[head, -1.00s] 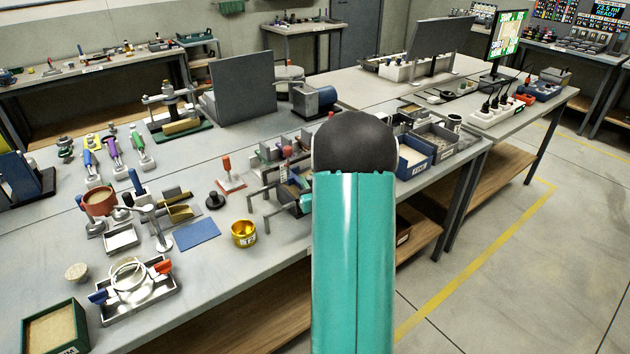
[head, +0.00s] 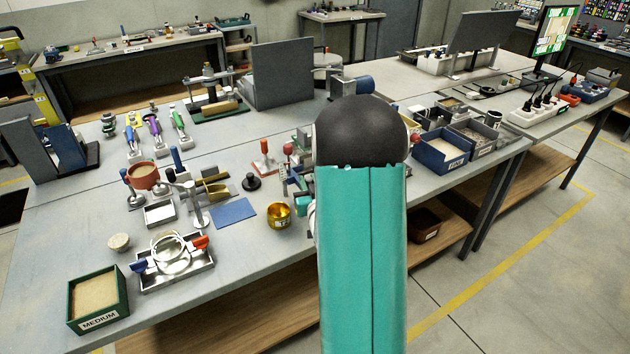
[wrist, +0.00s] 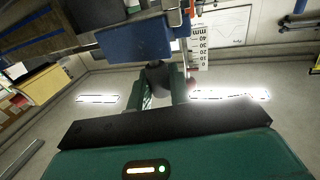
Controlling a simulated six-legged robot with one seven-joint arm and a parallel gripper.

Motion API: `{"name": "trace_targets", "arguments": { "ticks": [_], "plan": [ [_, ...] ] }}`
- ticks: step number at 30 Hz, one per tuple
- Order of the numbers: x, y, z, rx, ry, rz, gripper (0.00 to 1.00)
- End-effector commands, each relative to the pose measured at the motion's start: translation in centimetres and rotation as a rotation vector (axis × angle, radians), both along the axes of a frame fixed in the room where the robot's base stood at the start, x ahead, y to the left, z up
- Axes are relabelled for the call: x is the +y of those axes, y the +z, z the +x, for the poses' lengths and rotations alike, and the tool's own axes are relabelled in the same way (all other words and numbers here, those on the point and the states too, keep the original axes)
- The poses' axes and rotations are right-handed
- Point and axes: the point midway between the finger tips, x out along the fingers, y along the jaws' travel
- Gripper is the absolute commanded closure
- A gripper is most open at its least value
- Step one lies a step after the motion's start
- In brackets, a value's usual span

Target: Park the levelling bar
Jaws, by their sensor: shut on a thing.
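In the wrist view my gripper (wrist: 163,80) has its two green fingers closed on a dark, rounded piece, which I take for the grip of the levelling bar (wrist: 158,70). A blue block (wrist: 135,40) shows just beyond the fingertips; whether it belongs to the held bar I cannot tell. A white millimetre scale (wrist: 200,50) stands to its right. In the head view my teal arm hides most of the gripper and the bar. A small teal part of my gripper (head: 302,203) shows beside grey metal brackets (head: 284,178) on the bench.
A gold cup (head: 279,216), blue mat (head: 234,212) and red-handled tool (head: 264,162) stand left of my arm. A metal tray with a ring (head: 175,262) and green MEDIUM box (head: 98,300) sit front left. A blue bin (head: 440,155) is at right.

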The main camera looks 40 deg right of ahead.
Motion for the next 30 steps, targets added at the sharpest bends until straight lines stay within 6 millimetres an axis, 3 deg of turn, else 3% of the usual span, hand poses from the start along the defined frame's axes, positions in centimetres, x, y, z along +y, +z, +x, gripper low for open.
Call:
{"name": "trace_targets", "arguments": {
  "ticks": [9,10,12,30],
  "plan": [
    [0.69,0.00,0.28,-0.002,0.010,0.001,1.00],
    [0.74,-0.01,0.29,-0.002,0.010,0.001,0.74],
    [0.74,-0.02,0.28,0.000,0.010,0.001,0.60],
    [0.52,-0.02,0.34,0.000,0.005,0.001,0.60]
  ]
}}
